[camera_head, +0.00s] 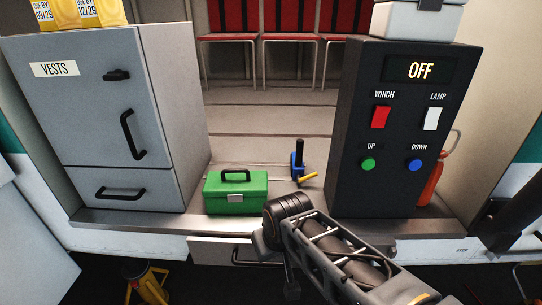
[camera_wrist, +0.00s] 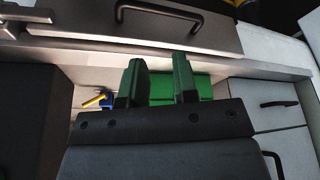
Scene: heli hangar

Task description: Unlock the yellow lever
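The yellow lever (camera_head: 307,177) is a short bar low on a blue block (camera_head: 297,165) with a black upright post, standing on the deck between the green toolbox and the black control box. In the wrist view the yellow lever (camera_wrist: 97,100) and blue block (camera_wrist: 108,96) show left of my fingers, partly hidden by a dark box. My gripper (camera_wrist: 158,80) has two dark green fingers spread apart with nothing held between them. It is apart from the lever. In the head view my arm hides the gripper. Whether the lever is locked cannot be told.
A green toolbox (camera_head: 236,192) stands left of the lever. The black control box (camera_head: 400,190) reading OFF stands to its right, the grey vests cabinet (camera_head: 105,120) further left. A drawer (camera_head: 222,249) sits under the deck edge. Red seats (camera_head: 290,52) are behind; the deck between is clear.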

